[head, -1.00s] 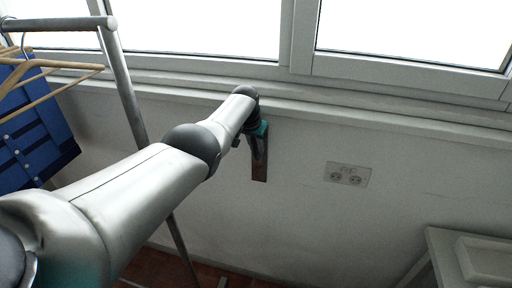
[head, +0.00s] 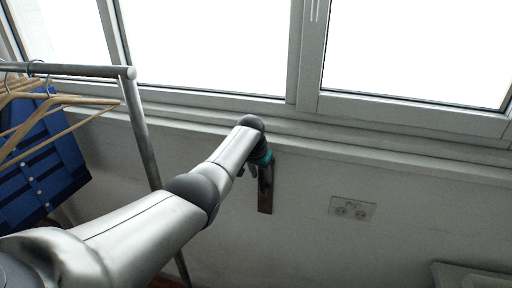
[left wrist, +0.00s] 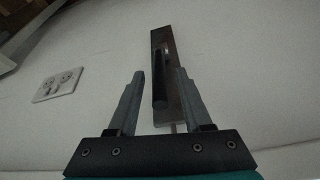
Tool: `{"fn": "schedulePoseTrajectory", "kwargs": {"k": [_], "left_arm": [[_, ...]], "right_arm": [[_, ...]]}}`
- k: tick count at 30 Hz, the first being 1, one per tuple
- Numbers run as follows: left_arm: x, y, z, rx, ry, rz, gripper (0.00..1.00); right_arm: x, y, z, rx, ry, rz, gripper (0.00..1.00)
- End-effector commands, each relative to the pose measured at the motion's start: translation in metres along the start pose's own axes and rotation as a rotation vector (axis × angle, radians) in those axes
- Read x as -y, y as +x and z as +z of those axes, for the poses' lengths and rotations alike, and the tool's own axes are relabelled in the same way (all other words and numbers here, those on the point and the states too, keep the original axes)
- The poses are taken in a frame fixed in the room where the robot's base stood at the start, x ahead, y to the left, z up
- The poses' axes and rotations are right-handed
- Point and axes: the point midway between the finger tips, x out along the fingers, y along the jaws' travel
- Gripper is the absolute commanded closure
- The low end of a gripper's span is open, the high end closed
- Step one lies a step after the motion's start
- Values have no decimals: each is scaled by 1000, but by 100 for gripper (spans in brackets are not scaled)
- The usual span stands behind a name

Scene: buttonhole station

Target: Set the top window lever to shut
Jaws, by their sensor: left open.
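A narrow dark brown plate (head: 265,202) is upright on the white wall below the window sill. It also shows in the left wrist view (left wrist: 160,37), with a black bar that looks like the lever (left wrist: 160,88) standing out from it. My left gripper (head: 258,172) is at the plate, below the sill. In the left wrist view the left gripper (left wrist: 160,75) is open, one finger on each side of the black bar, with gaps visible. I cannot tell how deep the bar reaches between the fingers. The arm and gripper hide the plate's upper part in the head view.
White-framed windows (head: 300,104) stand above the sill. A wall socket (head: 352,208) is right of the plate. A metal rail (head: 140,125) with wooden hangers (head: 70,100) and a blue garment (head: 45,165) stands at left. A pale furniture top (head: 470,277) is at lower right.

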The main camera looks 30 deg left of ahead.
Motion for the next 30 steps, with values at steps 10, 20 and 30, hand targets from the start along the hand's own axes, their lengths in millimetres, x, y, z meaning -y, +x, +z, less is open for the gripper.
{"fn": "schedulePoseTrajectory", "kwargs": {"k": [10,20,30], "left_arm": [[0,-38,1,-1,1,-1,50],[0,-82,0,-4,0,-1,50],[0,-113,0,-1,-1,-1,50]], "right_arm": [[0,-16,-2,0,0,0,50],[0,-20,-2,-1,0,0,50],[-1,-19,-2,-1,0,0,50]]}}
